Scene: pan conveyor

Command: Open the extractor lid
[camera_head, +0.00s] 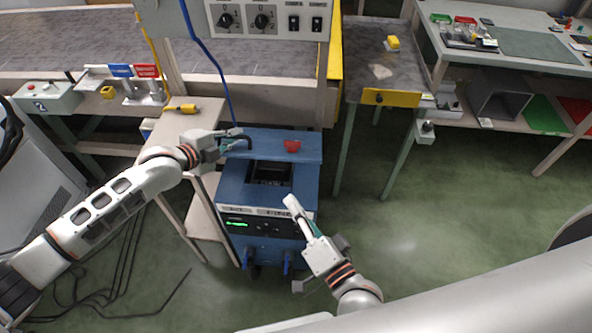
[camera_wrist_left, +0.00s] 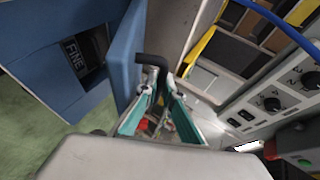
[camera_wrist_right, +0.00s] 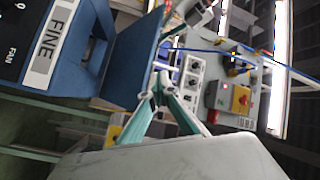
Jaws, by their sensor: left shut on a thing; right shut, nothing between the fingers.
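The blue extractor (camera_head: 250,190) stands on the floor at the centre, with a dark opening in its top. Its blue lid (camera_head: 265,142) is at the back of the opening; in the left wrist view the lid (camera_wrist_left: 125,50) stands raised from the body. My left gripper (camera_head: 240,143) is shut on a dark bent handle (camera_wrist_left: 152,62) at the lid's left end. My right gripper (camera_head: 289,200) is shut and empty above the extractor's front right, apart from the lid. The lid (camera_wrist_right: 130,62) also shows in the right wrist view.
A red part (camera_head: 291,146) shows by the lid. A grey control panel (camera_head: 265,18) hangs behind, with a blue cable running down. A wooden side table (camera_head: 185,122) with a yellow-handled tool is at left. The green floor at right is clear.

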